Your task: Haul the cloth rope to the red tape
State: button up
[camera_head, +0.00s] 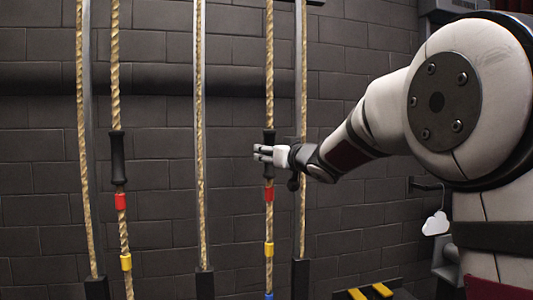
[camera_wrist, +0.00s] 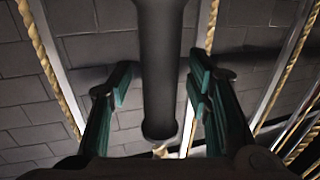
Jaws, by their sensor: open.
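Two ropes with black handles hang before the wall; no visible label tells which is the cloth rope. The right handled rope (camera_head: 270,60) has a black handle (camera_head: 269,140), with red tape (camera_head: 269,194) just below it, then yellow and blue tape. My gripper (camera_head: 262,153) is at this handle. In the wrist view my gripper (camera_wrist: 158,85) is open, and the handle (camera_wrist: 160,60) stands between its green-padded fingers, with gaps on both sides. The left handled rope (camera_head: 115,60) has its own black handle (camera_head: 118,158), red tape (camera_head: 121,201) and yellow tape (camera_head: 126,262).
Plain ropes run beside metal uprights, one between the two handled ropes (camera_head: 199,130) and one just right of my gripper (camera_head: 303,215). A white cloud-shaped tag (camera_head: 435,224) hangs from a hook at right. A yellow-and-black striped piece (camera_head: 370,292) is at the bottom.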

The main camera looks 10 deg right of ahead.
jog(key=shift+w, duration=0.25)
grip_shut()
jog(key=shift+a+f, duration=0.1)
